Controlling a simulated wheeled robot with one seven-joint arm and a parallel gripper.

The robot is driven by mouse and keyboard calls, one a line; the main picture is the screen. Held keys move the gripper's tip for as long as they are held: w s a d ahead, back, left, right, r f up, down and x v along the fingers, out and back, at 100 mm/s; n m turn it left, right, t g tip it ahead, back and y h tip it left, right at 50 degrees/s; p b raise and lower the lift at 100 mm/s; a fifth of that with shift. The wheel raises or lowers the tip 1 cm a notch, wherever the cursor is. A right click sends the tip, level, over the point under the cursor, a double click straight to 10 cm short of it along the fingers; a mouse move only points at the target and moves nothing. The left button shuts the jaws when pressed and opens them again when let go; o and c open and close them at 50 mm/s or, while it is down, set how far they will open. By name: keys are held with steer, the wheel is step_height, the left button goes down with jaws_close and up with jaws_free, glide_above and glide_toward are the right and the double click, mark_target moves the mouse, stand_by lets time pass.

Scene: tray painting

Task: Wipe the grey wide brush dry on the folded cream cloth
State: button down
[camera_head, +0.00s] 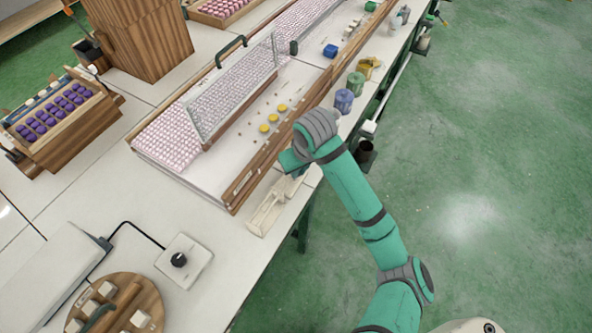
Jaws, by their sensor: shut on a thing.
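My arm reaches over the front edge of the long bench, and my gripper (292,166) is low over it, beside the wooden tray frame. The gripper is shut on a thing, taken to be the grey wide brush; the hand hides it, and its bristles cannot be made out. A pale cream item (266,215) lies on the bench edge just below and left of the gripper. It may be the folded cream cloth or a holder; I cannot tell which. Whether the brush touches it is also unclear.
A long wooden-framed tray (240,187) holds many pink pieces, a clear upright panel and several yellow discs. A blue jar (344,101) and a green jar (355,84) stand along the bench edge. A control box with a black knob (180,260) sits at lower left.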

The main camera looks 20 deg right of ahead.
steer(key=shift+a, duration=0.1)
steer(key=shift+s+a+f, duration=0.1)
steer(key=shift+s+a, duration=0.1)
steer(key=shift+a, duration=1)
steer(key=shift+d, duration=0.15)
steer(key=shift+w+d, duration=0.2)
steer(key=shift+d, duration=0.95)
steer(key=shift+a, duration=0.15)
steer(key=shift+s+a, duration=0.15)
steer(key=shift+a, duration=0.95)
steer(key=shift+r, duration=0.2)
